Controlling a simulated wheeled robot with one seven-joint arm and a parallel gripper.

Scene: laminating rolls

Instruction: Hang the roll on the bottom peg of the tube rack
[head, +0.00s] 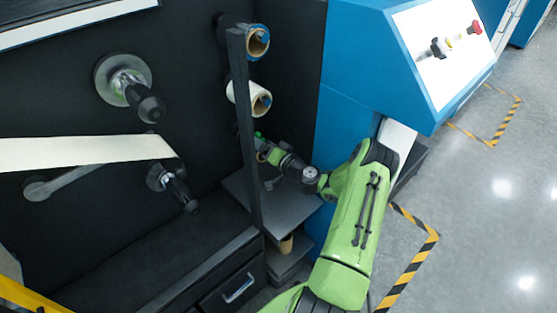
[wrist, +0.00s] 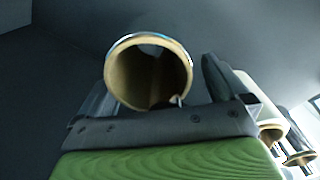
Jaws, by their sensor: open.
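The tube rack is on the dark machine panel behind an upright post (head: 244,130). A blue-edged roll (head: 257,41) hangs high on it, and a cream roll (head: 240,92) hangs below that. My gripper (head: 261,150) is low beside the post, under the cream roll. A small tan ring of a roll (head: 262,157) shows at its fingers. In the wrist view, a hollow tan roll end (wrist: 150,75) lies between my gripper's open fingers (wrist: 160,88). Something dark shows inside its bore; I cannot tell whether it is the bottom peg. The bottom peg is not clearly visible.
A grey shelf (head: 268,203) lies under my gripper, with a tan cylinder (head: 286,247) below it. A blue console (head: 345,75) stands close on the right. Spindles with black handles (head: 146,104) stick out at left. More rolls (wrist: 252,95) show at right in the wrist view.

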